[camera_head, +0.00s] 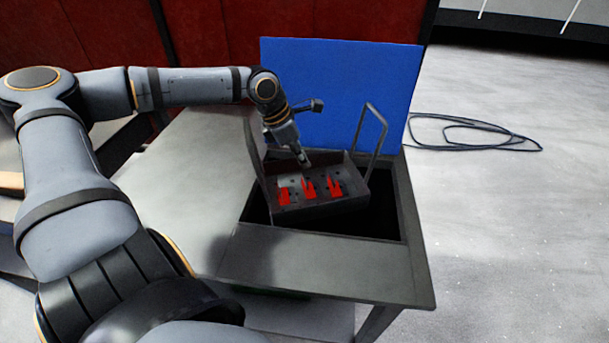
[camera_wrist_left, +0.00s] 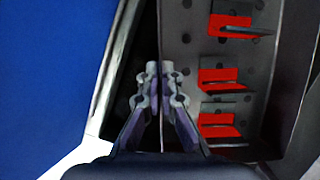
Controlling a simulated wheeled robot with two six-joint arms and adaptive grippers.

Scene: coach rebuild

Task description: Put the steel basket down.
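The steel basket (camera_head: 325,208) is a dark grey perforated box with two tall loop handles, seen in the head view over the dark opening of a grey tank table (camera_head: 330,262). It looks slightly tilted, and its right end sits higher than its left. Several red parts (camera_head: 308,187) stand inside it; they also show in the left wrist view (camera_wrist_left: 220,76). My left gripper (camera_head: 305,161) is at the basket's far wall. In the left wrist view its fingers (camera_wrist_left: 160,78) are closed together on the thin wall edge. Whether the basket's underside touches anything is hidden.
A blue panel (camera_head: 345,90) stands upright behind the opening. A pale flat table top (camera_head: 205,160) lies to the left. A dark cable (camera_head: 475,133) lies coiled on the grey floor at the right. Red panels (camera_head: 220,30) close off the back.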

